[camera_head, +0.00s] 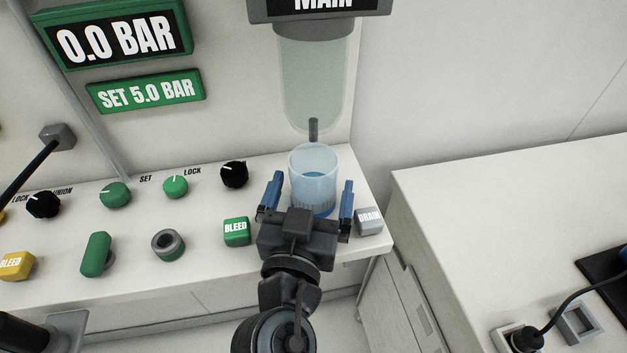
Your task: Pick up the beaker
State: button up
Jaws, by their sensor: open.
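The beaker (314,164) is a clear cylinder with blue liquid in its lower part. It stands upright near the right end of the white bench, below a clear bowl with a short dark spout. My gripper (309,197) is open, with one blue finger on the left of the beaker and the other on the right. The fingers look apart from the beaker's wall. The gripper's body hides the beaker's lower front and base.
The clear bowl (316,85) marked MAIN hangs above the beaker. A green BLEED button (237,231) is left of my gripper and a grey DRAIN button (369,221) is right. Several knobs line the bench (205,262). Another white counter (500,215) stands right, past a gap.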

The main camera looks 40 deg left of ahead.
jog(key=c, duration=1.2)
jog(key=shift+s+r, duration=0.1)
jog(key=shift+c, duration=0.2)
jog(key=shift+s+d+r, duration=0.35)
jog(key=shift+s+r, duration=0.2)
jog(key=shift+r, duration=0.05)
jog(key=s+d+r+b, duration=0.1)
jog(key=s+d+r, duration=0.1)
jog(key=s, duration=0.3)
jog(key=s+d+r, duration=0.3)
jog(key=s+r, duration=0.1)
jog(key=s, duration=0.2)
jog(key=shift+d+r+b, duration=0.3)
jog(key=shift+b, duration=0.05)
jog(key=shift+s, duration=0.1)
